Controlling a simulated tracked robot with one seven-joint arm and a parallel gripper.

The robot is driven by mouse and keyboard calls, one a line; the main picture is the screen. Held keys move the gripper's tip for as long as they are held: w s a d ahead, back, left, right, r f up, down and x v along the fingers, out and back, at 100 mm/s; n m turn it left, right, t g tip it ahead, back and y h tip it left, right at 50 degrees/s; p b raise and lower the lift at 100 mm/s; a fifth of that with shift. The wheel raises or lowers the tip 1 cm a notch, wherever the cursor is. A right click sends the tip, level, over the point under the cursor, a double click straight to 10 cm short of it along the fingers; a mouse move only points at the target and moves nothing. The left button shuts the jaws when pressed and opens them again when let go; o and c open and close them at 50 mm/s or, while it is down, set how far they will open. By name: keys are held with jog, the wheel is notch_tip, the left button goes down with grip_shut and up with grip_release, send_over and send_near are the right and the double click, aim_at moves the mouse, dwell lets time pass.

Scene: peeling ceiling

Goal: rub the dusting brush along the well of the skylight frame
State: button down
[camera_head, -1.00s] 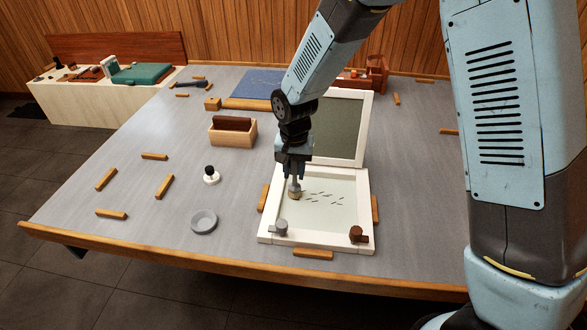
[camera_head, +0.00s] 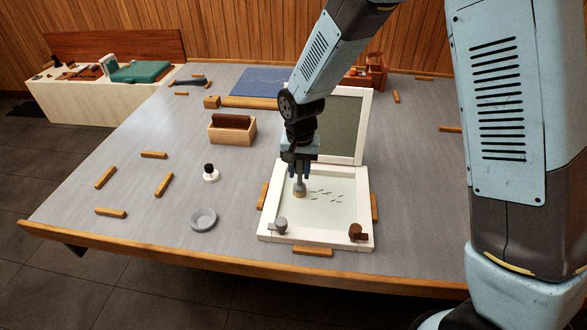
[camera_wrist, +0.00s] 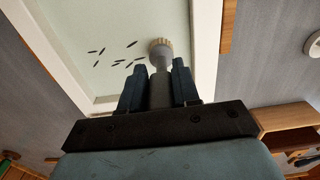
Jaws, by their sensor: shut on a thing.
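The white skylight frame (camera_head: 365,205) lies on the table, with its hinged panel (camera_head: 340,125) raised at the back. Several dark slivers (camera_head: 328,196) lie in its pale well (camera_head: 325,218). My gripper (camera_head: 299,178) is shut on the dusting brush (camera_head: 299,190), which points down over the left part of the well. In the wrist view the brush (camera_wrist: 161,50) shows a grey handle and a round tan bristle end, with the slivers (camera_wrist: 115,55) beside it. Whether the bristles touch the well surface is hard to tell.
A grey knob (camera_head: 280,225) and a brown latch (camera_head: 356,233) stand on the frame's front rim. Wooden strips (camera_head: 313,252) lie around it. To the left are a grey dish (camera_head: 204,219), a black-topped white item (camera_head: 210,173) and a wooden box (camera_head: 233,131).

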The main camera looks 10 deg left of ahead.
jog(key=shift+w+d, duration=0.1)
jog(key=shift+d, duration=1)
jog(key=shift+w+d, duration=0.2)
jog(key=shift+d, duration=1.65)
jog(key=shift+d, duration=0.15)
jog(key=shift+w+d, duration=0.15)
jog(key=shift+d, duration=0.7)
jog(key=shift+w+d, duration=0.1)
jog(key=shift+d, duration=0.75)
jog(key=d, duration=0.3)
jog(key=shift+w+d, duration=0.15)
jog(key=shift+d, duration=0.2)
jog(key=shift+a, duration=0.1)
